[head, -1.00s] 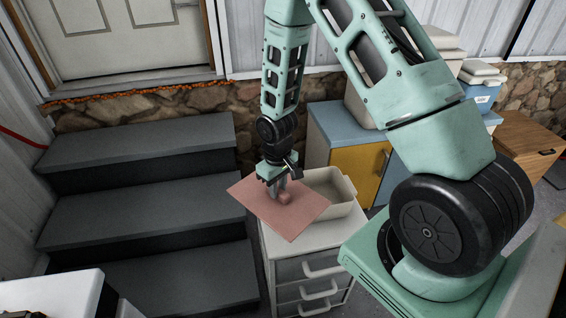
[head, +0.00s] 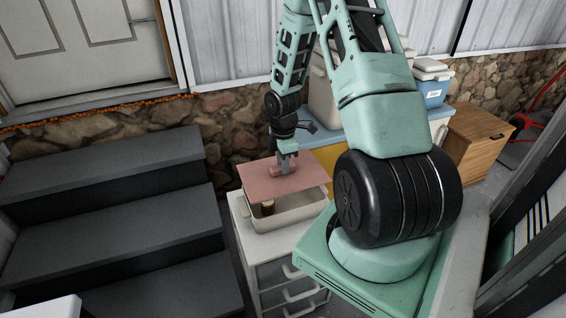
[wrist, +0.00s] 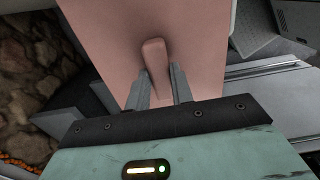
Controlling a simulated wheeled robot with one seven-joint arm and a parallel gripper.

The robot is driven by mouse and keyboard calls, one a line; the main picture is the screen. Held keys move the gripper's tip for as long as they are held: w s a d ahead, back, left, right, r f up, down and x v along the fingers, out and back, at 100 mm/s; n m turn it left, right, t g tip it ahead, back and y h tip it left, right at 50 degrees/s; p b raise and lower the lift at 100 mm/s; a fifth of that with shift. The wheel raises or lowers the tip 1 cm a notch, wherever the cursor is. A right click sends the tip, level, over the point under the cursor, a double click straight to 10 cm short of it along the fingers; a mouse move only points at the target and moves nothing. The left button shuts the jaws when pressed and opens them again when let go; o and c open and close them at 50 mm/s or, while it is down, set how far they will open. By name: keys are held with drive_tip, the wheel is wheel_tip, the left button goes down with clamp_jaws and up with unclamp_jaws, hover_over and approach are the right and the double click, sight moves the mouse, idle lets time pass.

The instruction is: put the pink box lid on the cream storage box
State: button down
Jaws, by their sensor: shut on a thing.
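The pink box lid (head: 297,182) is a flat square panel with a raised handle block on top. My gripper (head: 284,170) is shut on that handle; the wrist view shows both fingers (wrist: 158,88) on either side of it. The lid hangs above the cream storage box (head: 287,219), covering its back part and reaching past its back left side. The front of the box's opening shows, with a brown cylindrical thing (head: 267,207) inside. I cannot tell whether the lid touches the rim.
The box stands on a white drawer cabinet (head: 262,262). Dark steps (head: 110,220) rise at the left. A blue-topped cabinet with a yellow door (head: 327,157) stands behind. A wooden cabinet (head: 478,145) and a blue cooler (head: 434,92) are at the right.

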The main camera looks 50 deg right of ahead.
sight(283, 177)
drive_tip(key=shift+f+b, duration=1.55)
drive_tip(key=shift+f, duration=1.55)
drive_tip(key=shift+f+p, duration=0.45)
drive_tip(key=shift+f, duration=0.3)
idle(1.1)
drive_tip(key=c, duration=0.8)
unclamp_jaws()
drive_tip(key=shift+s, duration=0.1)
drive_tip(key=shift+r, duration=0.1)
